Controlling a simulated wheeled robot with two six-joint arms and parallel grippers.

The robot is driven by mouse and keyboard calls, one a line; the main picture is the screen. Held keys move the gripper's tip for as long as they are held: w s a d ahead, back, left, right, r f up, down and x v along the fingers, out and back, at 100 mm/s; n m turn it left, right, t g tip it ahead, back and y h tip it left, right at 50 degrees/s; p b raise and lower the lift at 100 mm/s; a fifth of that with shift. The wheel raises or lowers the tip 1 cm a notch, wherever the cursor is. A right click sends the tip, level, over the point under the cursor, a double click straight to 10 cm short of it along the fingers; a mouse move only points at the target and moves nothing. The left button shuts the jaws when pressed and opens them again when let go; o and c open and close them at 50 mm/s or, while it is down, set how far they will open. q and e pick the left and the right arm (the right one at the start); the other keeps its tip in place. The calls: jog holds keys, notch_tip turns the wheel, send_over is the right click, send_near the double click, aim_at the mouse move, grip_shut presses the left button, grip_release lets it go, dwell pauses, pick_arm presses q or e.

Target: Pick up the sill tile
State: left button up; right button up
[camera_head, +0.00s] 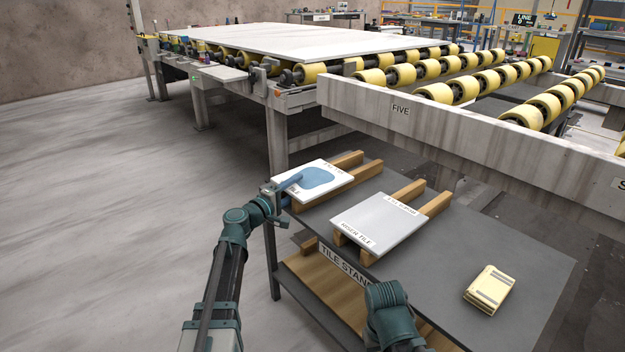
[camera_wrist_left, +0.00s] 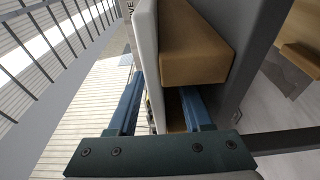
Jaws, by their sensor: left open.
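The sill tile (camera_head: 342,183) is a pale slab with a blue patch on top, lying on two wooden bearers at the left end of the tile stand. My left gripper (camera_head: 287,192) is at its left edge, one blue finger reaching over the top. In the left wrist view my gripper (camera_wrist_left: 160,105) is open, and the edge of the tile (camera_wrist_left: 145,50) lies between the fingers, nearer the left one. The right finger is by the end of a wooden bearer (camera_wrist_left: 194,55). I cannot tell whether either finger touches. My right gripper is not in view.
The riser tile (camera_head: 378,222) lies on its own bearers to the right on the dark stand (camera_head: 452,262). A cream block (camera_head: 489,289) sits farther right. A roller conveyor with a grey beam (camera_head: 440,122) runs behind. Open floor (camera_head: 110,200) is on the left.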

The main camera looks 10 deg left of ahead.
aim_at(304, 179)
pick_arm(q)
jog(key=x, duration=0.4)
jog(key=shift+r, duration=0.1)
jog(key=shift+s, duration=0.1)
grip_shut()
dwell(1.1)
